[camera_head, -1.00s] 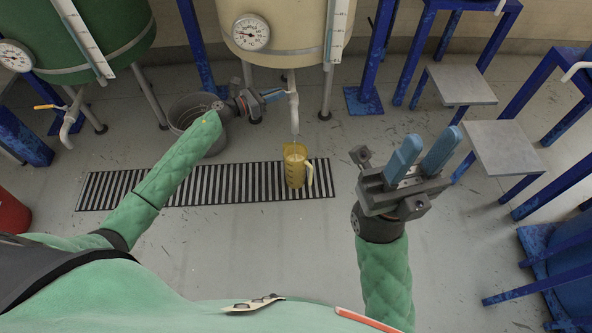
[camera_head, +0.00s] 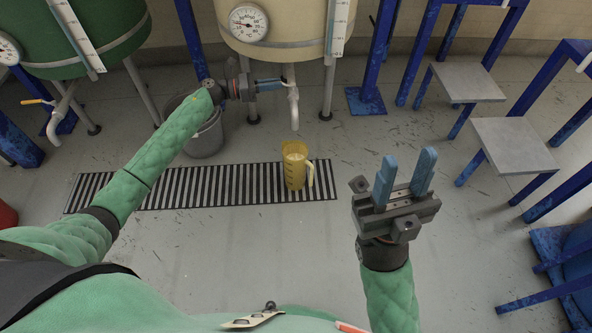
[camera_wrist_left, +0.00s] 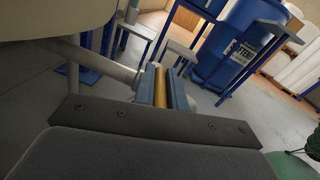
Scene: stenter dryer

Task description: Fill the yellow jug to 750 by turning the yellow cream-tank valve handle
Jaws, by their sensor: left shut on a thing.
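The yellow jug (camera_head: 295,172) stands upright on the striped floor grate, below the spout (camera_head: 294,112) of the cream tank (camera_head: 285,22). Its mouth looks pale inside; the level and scale are too small to read. No stream shows clearly between spout and jug. My left gripper (camera_head: 272,86) is beside the spout pipe, shut on the yellow valve handle (camera_wrist_left: 160,86), which lies between its blue fingers in the left wrist view. In the head view the fingers mostly hide the handle. My right gripper (camera_head: 406,165) is open and empty, right of the jug.
A grey bucket (camera_head: 205,138) stands behind my left forearm. The green tank (camera_head: 80,35) with its own yellow-handled valve (camera_head: 38,102) is at the left. Blue frames with grey steps (camera_head: 513,145) stand at the right. The floor in front of the grate (camera_head: 240,183) is clear.

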